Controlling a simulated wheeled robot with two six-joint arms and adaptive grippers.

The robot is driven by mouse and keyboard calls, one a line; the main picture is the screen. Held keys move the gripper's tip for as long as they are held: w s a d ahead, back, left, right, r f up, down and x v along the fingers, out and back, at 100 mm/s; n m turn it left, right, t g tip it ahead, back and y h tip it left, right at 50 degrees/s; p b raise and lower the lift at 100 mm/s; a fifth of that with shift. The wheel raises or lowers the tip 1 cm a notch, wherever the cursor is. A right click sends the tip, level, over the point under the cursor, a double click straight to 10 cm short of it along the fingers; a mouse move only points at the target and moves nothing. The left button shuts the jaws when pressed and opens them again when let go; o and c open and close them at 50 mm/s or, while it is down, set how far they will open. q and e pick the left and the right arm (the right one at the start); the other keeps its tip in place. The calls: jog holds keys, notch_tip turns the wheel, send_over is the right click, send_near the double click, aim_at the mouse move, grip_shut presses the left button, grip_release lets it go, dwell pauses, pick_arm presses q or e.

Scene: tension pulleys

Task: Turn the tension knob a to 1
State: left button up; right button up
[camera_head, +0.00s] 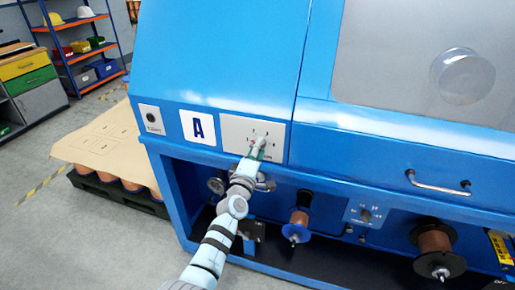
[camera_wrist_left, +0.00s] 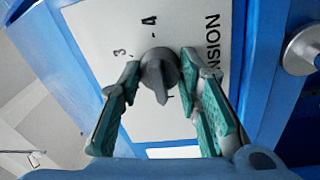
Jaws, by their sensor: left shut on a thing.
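My left gripper (camera_head: 257,150) reaches this panel from below. In the left wrist view, its green-padded fingers stand on either side of the knob, shut on it. The digits 3 and 4 and part of the word TENSION show there. The knob's narrow end points toward the lower part of that view; the other digits are hidden or unclear. My right gripper is not in view.
The panel sits on a large blue machine (camera_head: 235,60). Below it are a gauge (camera_head: 216,186), spools (camera_head: 299,221) and another small dial (camera_head: 366,215). A metal handle (camera_head: 437,186) projects at the right. A pallet with cardboard (camera_head: 105,140) stands at the left.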

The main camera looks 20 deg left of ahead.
pick_arm(q)
jog(key=shift+f+n, duration=0.1)
jog(key=shift+n, duration=0.2)
jog(key=o, duration=1.1)
jog(key=shift+o, duration=0.2)
